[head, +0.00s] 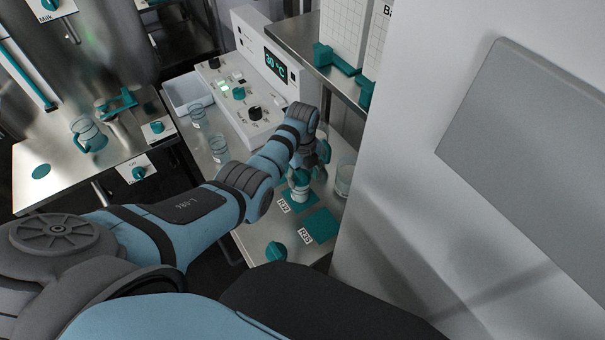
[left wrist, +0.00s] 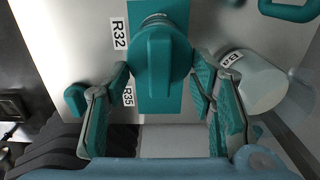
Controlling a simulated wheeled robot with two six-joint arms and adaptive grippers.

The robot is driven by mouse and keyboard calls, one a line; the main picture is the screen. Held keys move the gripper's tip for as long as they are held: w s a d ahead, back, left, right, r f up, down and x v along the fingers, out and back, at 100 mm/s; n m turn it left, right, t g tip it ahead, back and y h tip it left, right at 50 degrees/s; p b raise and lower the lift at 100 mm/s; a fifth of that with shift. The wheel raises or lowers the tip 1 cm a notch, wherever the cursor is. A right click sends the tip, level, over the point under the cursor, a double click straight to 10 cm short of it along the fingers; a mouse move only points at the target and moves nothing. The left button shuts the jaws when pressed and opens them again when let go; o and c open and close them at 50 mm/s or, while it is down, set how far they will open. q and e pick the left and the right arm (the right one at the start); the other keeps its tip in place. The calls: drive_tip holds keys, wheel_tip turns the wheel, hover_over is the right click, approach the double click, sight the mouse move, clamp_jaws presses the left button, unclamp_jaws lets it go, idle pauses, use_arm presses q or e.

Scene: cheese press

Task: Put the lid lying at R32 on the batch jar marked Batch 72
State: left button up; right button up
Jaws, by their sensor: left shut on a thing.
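My left gripper (left wrist: 160,68) is shut on the round teal lid (left wrist: 161,58), with a finger at each side of it. The lid has a raised bar handle. In the head view, my left gripper (head: 312,165) is at a pale jar-like body (head: 300,192) on the R32 mat (head: 285,187). A pale rim shows beyond the lid in the wrist view; I cannot tell whether the lid touches what is under it. A whitish jar (left wrist: 262,84) with a partly readable "Ba" label stands right of the gripper. No Batch 72 label is readable. My right gripper is not in view.
The R35 mat (head: 320,226) is bare, with a teal knob (head: 276,252) near the front edge. A shelf (head: 310,50) and a white wall panel (head: 460,190) bound the right side. Two glasses (head: 218,147) (head: 198,115) and a white tub (head: 187,97) stand farther left.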

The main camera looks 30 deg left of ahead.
use_arm(q)
drive_tip(key=o, duration=1.1)
drive_tip(key=o, duration=0.5)
drive_tip(key=shift+o, duration=0.2)
wheel_tip(320, 180, up, 6)
drive_tip(key=p, duration=0.6)
drive_tip(key=shift+f, duration=0.1)
drive_tip(key=shift+r, duration=1.1)
